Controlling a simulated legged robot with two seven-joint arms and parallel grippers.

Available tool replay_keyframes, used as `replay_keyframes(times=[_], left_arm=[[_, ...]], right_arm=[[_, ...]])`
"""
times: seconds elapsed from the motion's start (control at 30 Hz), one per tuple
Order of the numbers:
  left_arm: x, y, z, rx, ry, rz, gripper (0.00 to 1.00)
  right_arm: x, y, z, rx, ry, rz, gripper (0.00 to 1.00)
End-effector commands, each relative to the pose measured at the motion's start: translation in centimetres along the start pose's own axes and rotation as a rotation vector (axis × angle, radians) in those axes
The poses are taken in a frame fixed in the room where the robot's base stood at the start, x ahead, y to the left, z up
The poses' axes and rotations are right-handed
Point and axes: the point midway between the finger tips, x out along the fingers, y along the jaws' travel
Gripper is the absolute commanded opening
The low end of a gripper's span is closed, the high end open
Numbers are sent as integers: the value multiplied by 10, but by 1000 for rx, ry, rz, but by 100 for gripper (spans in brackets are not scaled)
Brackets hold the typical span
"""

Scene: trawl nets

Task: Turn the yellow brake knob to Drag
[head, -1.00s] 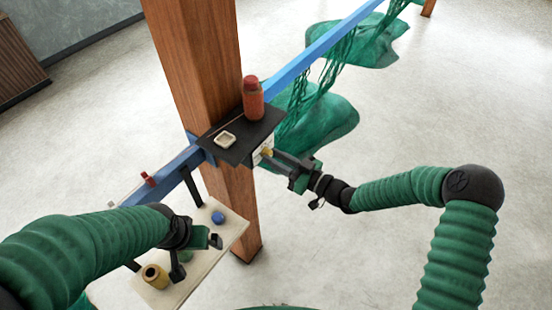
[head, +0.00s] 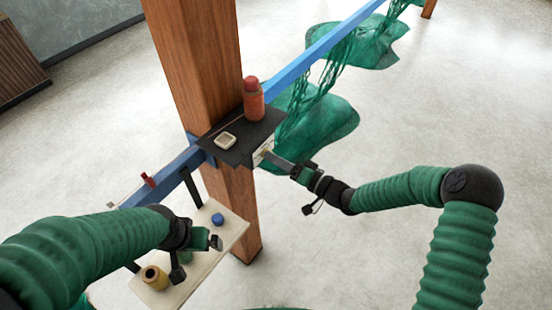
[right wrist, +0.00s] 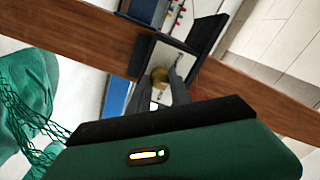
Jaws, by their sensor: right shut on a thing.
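The yellow brake knob (right wrist: 159,77) sits on a pale plate (right wrist: 180,92) in the right wrist view. In the head view this plate (head: 261,152) is on the side of the black shelf, and the knob is mostly hidden by my fingers. My right gripper (right wrist: 164,82) is shut on the knob, one finger on each side; it also shows in the head view (head: 268,157). The plate's markings are too small to read. My left gripper (head: 216,241) is over the pale tray, and its finger gap is unclear.
The black shelf (head: 232,155) on the wooden post (head: 198,70) carries a red bottle (head: 253,101) and a small pale dish (head: 225,141). The pale tray (head: 236,228) holds a yellow spool (head: 155,277) and a blue piece (head: 217,219). Green net (head: 325,125) hangs behind.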

Motion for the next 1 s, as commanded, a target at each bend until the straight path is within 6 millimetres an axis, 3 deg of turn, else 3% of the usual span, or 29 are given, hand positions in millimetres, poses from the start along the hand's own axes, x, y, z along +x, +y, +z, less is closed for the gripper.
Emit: replay_keyframes(times=[0.73, 0.77, 0.9, 1.0], left_arm=[[-1, 0, 0, 0, 0, 0, 100], [-1, 0, 0, 0, 0, 0, 100], [-1, 0, 0, 0, 0, 0, 100], [-1, 0, 0, 0, 0, 0, 100]], right_arm=[[0, 1, -1, 97, 2, 3, 0], [0, 1, -1, 97, 2, 3, 26], [0, 1, -1, 97, 1, 2, 44], [0, 0, 0, 96, 1, 1, 47]])
